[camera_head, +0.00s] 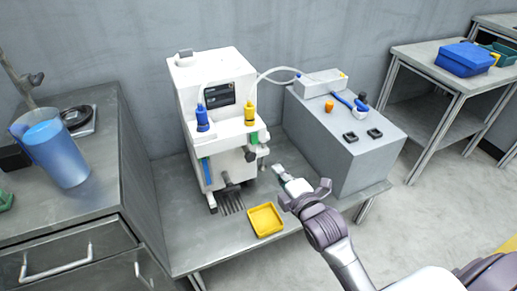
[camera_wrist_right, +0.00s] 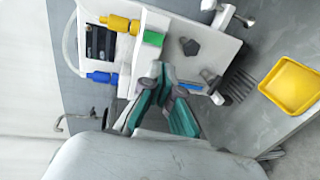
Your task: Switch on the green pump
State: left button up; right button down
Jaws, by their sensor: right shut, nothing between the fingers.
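A white pump machine (camera_head: 222,100) stands on the grey bench, with a dark display on its front. A small green part (camera_head: 253,137) sits on its right front, below a yellow fitting (camera_head: 249,115); a blue fitting (camera_head: 202,120) is to the left. The green part (camera_wrist_right: 153,38) also shows in the right wrist view, beside a dark knob (camera_wrist_right: 190,47). I cannot make out a switch position. My right gripper (camera_head: 283,177) is shut and empty, in front and to the right of the machine, apparently apart from it. Its teal fingers (camera_wrist_right: 165,100) point toward the machine. My left gripper is out of view.
A yellow tray (camera_head: 265,220) lies on the bench before the machine. A grey box (camera_head: 345,150) with knobs and black buttons stands to the right, close to my right gripper. A blue jug (camera_head: 58,155) is on the left counter. A clear tube arches from machine to box.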

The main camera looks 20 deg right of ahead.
aim_at(255, 143)
jog(key=shift+w, duration=0.1)
jog(key=w, duration=0.4)
jog(key=w+f+b, duration=0.1)
jog(key=w, duration=0.3)
jog(key=w+f+b, duration=0.1)
jog(key=w, duration=0.3)
jog(key=shift+w+a+f, duration=0.2)
jog(key=shift+w, duration=0.05)
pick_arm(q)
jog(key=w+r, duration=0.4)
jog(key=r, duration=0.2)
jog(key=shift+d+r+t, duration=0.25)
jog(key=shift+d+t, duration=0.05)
pick_arm(e)
jog(key=shift+w, duration=0.55)
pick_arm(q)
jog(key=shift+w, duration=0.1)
pick_arm(e)
jog(key=shift+f, duration=0.1)
jog(key=shift+w+f+t+b, duration=0.1)
jog(key=shift+w+t+b, duration=0.15)
jog(key=shift+b, duration=0.5)
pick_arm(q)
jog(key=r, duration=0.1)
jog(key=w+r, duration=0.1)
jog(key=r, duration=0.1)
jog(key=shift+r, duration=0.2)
pick_arm(e)
jog(key=shift+s, duration=0.1)
